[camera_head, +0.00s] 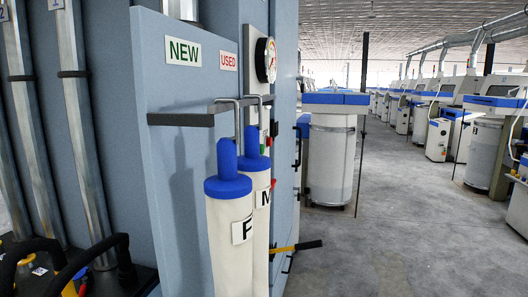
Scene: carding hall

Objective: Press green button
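A small green spot (262,148), possibly the green button, shows on the narrow side of the blue-grey cabinet (165,125), below the round pressure gauge (265,60). It is mostly hidden behind the blue cap of a white cylinder, so its shape is not clear. A small red part (273,184) sits lower on the same side. Neither of my grippers is in view.
Two white cylinders, marked F (229,260) and M (262,230), hang from a grey bracket (182,119) before the cabinet. A yellow-and-black lever (295,247) sticks out low. Black curved tubes (75,265) fill the lower left. Grey floor (400,250) is open at right.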

